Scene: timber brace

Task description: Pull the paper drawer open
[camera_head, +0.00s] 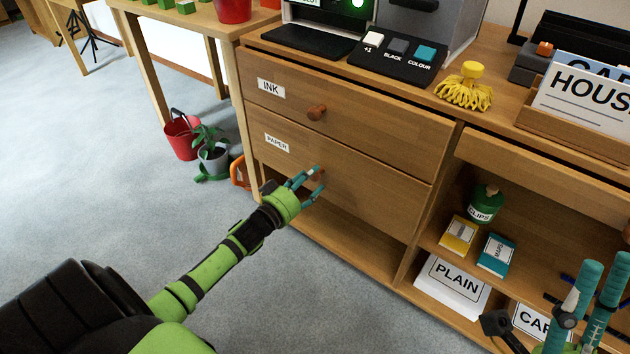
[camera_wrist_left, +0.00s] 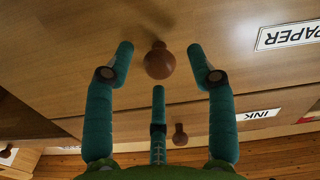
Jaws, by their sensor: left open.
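The paper drawer (camera_head: 380,185) is the lower wooden drawer front, with a white "PAPER" label (camera_head: 277,143). It looks closed, about level with the drawer above. Its round brown knob (camera_wrist_left: 159,62) shows in the left wrist view between my fingertips. My left gripper (camera_head: 312,180) is open at this knob, its teal fingers on either side with gaps to it. In the head view the fingers partly hide the knob. My right gripper (camera_head: 602,285) shows at the lower right, away from the drawer, partly cut off by the frame edge.
The ink drawer (camera_head: 370,115) above, with its own knob (camera_head: 316,112), is closed. To the right are shelves with a green clips pot (camera_head: 486,204) and a plain-paper stack (camera_head: 452,285). A plant pot (camera_head: 214,158) and red bucket (camera_head: 181,138) stand left. Grey floor in front is clear.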

